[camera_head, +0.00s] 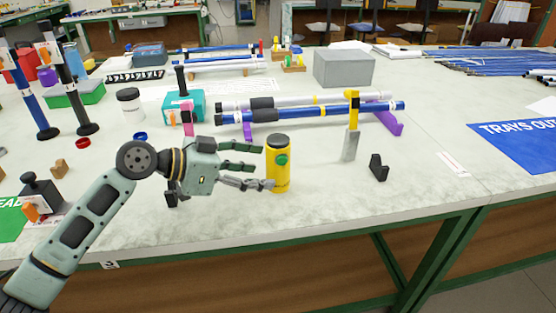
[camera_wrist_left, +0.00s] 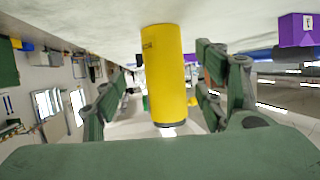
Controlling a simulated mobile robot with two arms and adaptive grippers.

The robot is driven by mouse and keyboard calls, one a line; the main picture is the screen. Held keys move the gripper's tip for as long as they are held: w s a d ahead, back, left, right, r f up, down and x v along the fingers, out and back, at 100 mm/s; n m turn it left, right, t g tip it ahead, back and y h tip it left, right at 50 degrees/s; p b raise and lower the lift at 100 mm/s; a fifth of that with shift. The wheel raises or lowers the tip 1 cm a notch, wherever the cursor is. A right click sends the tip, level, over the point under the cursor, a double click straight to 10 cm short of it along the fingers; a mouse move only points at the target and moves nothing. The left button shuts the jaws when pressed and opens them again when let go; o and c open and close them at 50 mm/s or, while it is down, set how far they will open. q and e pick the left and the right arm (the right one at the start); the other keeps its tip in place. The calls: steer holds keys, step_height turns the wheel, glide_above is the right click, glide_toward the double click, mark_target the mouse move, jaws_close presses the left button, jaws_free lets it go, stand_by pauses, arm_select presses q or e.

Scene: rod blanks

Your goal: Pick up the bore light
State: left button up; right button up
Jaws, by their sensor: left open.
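The bore light, which I take to be the yellow cylinder (camera_head: 277,170) with a dark top and a green round spot, stands upright on the table near its front edge. My left gripper (camera_head: 256,165) is open. Its fingers reach toward the cylinder from the left, and the lower finger overlaps its left side in the head view. In the left wrist view the yellow cylinder (camera_wrist_left: 166,75) shows between the open green fingers (camera_wrist_left: 165,100). I cannot tell whether either finger touches it. My right gripper is not in view.
Blue and white rods (camera_head: 320,108) lie on purple supports (camera_head: 386,120) behind the cylinder. A yellow-handled tool (camera_head: 351,130) and a black block (camera_head: 378,167) stand to its right. A teal box (camera_head: 184,104) is behind my gripper. Bare table lies at the front right.

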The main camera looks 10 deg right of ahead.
mark_target(273, 139)
arm_select(q)
steer(key=x, duration=0.4)
steer(key=shift+w+d+f, duration=0.2)
steer(key=shift+w+d, duration=0.1)
steer(key=shift+w, duration=0.05)
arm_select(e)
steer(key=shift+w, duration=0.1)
arm_select(q)
steer(key=c, duration=1.4)
steer(key=shift+o, duration=0.2)
steer(key=shift+r, duration=0.3)
step_height(273, 139, up, 10)
steer(key=shift+f+p, duration=0.25)
steer(key=shift+p, duration=0.2)
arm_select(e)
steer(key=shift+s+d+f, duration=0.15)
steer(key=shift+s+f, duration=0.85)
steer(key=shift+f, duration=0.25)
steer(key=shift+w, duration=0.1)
